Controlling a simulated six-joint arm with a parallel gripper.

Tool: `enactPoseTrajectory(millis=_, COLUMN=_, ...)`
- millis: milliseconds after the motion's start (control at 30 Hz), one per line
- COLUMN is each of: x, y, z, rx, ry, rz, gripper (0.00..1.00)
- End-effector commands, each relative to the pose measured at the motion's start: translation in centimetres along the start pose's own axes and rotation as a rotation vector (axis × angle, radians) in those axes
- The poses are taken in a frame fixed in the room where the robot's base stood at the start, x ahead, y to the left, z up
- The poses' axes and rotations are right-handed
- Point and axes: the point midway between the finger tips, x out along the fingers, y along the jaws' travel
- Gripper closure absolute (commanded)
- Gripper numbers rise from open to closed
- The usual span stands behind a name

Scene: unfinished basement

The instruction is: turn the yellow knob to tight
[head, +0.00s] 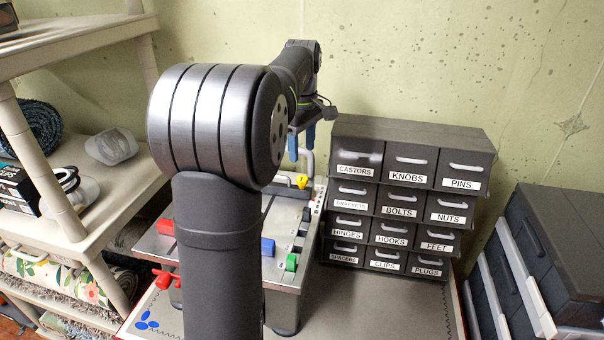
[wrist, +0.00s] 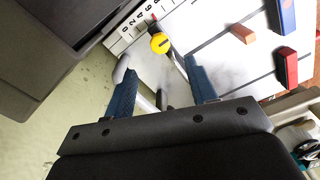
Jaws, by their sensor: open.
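The yellow knob (head: 301,181) sits at the back right of a metal panel device (head: 290,266). In the wrist view the yellow knob (wrist: 160,43) has a dark mark on its face and lies just beyond my fingertips. My gripper (head: 302,150) is above and behind the knob in the head view. In the wrist view my gripper (wrist: 160,68) is open, its two blue fingers apart and neither visibly touching the knob. A numbered scale (wrist: 132,27) runs beside the knob. I cannot read any "tight" mark.
A labelled drawer cabinet (head: 408,140) stands close on the right. Shelves (head: 130,190) stand at the left. A grey bent bar (head: 309,163) rises near the fingers.

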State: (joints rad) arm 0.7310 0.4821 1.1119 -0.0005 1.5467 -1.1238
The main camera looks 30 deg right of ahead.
Motion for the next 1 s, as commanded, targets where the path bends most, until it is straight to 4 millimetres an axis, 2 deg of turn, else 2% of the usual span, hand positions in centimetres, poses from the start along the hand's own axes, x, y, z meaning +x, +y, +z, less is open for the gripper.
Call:
enactPoseTrajectory(millis=33, x=1.2, y=-0.1, z=0.0, rx=0.000, ry=-0.002, rz=-0.003, gripper=0.48)
enactPoseTrajectory(millis=200, x=4.7, y=0.0, z=0.0, rx=0.001, ry=-0.002, rz=-0.002, gripper=0.48)
enactPoseTrajectory(millis=400, x=7.4, y=0.0, z=0.0, rx=0.001, ry=0.000, rz=0.000, gripper=0.48)
enactPoseTrajectory(millis=600, x=8.4, y=0.0, z=0.0, rx=0.001, ry=0.000, rz=0.002, gripper=0.48)
enactPoseTrajectory(millis=833, x=8.4, y=0.0, z=0.0, rx=0.001, ry=0.000, rz=0.002, gripper=0.48)
enactPoseTrajectory(millis=867, x=8.4, y=0.0, z=0.0, rx=0.001, ry=0.000, rz=0.002, gripper=0.52)
enactPoseTrajectory(millis=1000, x=8.4, y=0.0, z=0.0, rx=0.001, ry=0.000, rz=0.002, gripper=0.80)
